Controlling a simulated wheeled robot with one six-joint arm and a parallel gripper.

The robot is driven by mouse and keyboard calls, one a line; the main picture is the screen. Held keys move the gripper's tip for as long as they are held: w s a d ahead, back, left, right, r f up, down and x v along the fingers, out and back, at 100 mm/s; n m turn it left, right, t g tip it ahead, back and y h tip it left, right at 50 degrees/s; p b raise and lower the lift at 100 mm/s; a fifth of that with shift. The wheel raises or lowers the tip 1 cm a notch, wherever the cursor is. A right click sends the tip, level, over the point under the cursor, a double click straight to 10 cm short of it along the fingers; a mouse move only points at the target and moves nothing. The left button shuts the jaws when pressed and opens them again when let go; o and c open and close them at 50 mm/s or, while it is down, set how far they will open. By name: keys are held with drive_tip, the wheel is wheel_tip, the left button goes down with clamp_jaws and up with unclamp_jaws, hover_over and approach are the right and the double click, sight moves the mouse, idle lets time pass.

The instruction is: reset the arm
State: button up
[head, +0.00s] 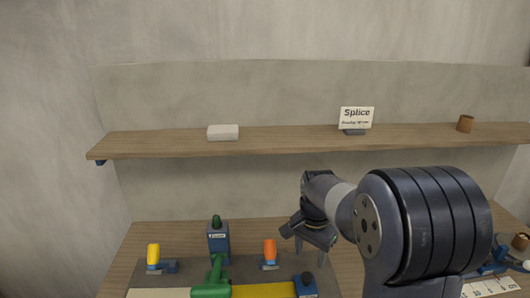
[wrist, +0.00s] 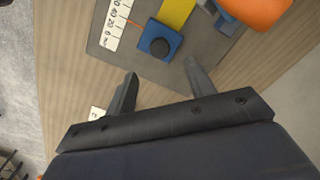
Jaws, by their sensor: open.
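My gripper (head: 309,253) hangs at the end of my arm in the head view, over the right side of the workbench. In the wrist view my gripper (wrist: 158,82) has its two fingers spread apart with nothing between them. A blue block with a dark round knob (wrist: 157,40) lies beyond the fingertips, apart from them. The same block (head: 306,285) shows at the right end of a yellow strip (head: 262,290) in the head view. My large dark arm joint hides part of the bench on the right.
A grey mat (head: 183,275) on the wooden bench holds orange-handled (head: 270,247) and yellow-handled (head: 153,254) tools, a green piece (head: 212,290) and a blue dispenser (head: 218,241). A shelf (head: 290,139) above carries a white block (head: 223,132), a Splice sign (head: 356,118) and a brown cup (head: 465,124).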

sight(305, 276)
drive_tip(key=f, duration=0.2)
drive_tip(key=f+p, duration=0.1)
drive_tip(key=f, duration=0.4)
drive_tip(key=shift+a+f+p, duration=0.3)
drive_tip(key=shift+f, duration=0.1)
drive_tip(key=shift+r+b, duration=0.3)
drive_tip(key=shift+r, duration=0.6)
drive_tip(key=shift+f, duration=0.15)
